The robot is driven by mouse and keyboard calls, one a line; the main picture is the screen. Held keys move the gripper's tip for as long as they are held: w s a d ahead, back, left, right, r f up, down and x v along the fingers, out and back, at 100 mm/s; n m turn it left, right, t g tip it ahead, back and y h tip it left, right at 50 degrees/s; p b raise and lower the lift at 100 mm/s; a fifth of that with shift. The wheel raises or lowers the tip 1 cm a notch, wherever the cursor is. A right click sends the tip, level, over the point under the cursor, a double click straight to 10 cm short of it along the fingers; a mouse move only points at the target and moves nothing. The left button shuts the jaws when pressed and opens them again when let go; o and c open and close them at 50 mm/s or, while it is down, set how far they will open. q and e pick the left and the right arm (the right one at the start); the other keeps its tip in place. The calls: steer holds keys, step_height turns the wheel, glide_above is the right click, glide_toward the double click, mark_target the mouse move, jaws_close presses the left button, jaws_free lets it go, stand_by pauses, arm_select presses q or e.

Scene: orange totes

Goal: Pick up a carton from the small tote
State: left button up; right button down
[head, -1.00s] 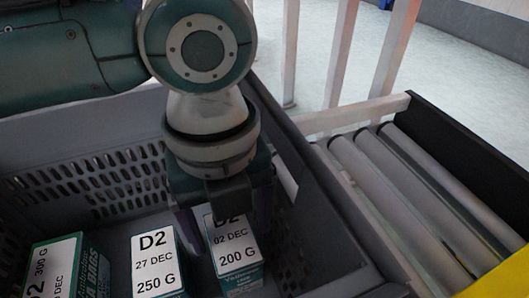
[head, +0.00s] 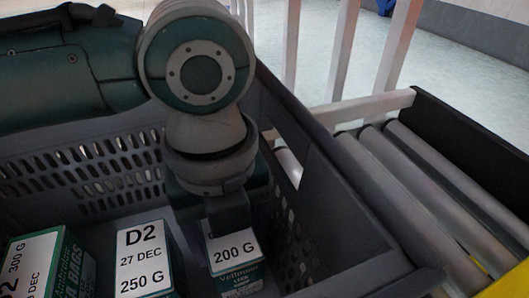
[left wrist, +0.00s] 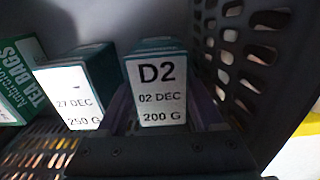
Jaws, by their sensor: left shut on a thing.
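The small tote (head: 335,222) is a grey crate with slotted walls. A green and white carton marked 200 G (head: 238,277) stands in it near the right wall; it also shows in the left wrist view (left wrist: 159,98), labelled D2, 02 DEC. My left gripper (head: 228,218) comes down from above and is shut on this carton, with a finger on either side of it in the left wrist view. The gripper hides part of the label in the head view. Whether the carton touches the tote floor cannot be told. My right gripper is not in view.
A D2 carton marked 250 G (head: 143,262) stands to the left of the held one, and a 300 G carton (head: 45,262) is further left. The slotted tote wall (left wrist: 245,60) is close on the right. A roller conveyor (head: 420,190) lies beyond it.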

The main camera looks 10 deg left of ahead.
arm_select(q)
jaws_close()
steer(key=shift+r, duration=0.1)
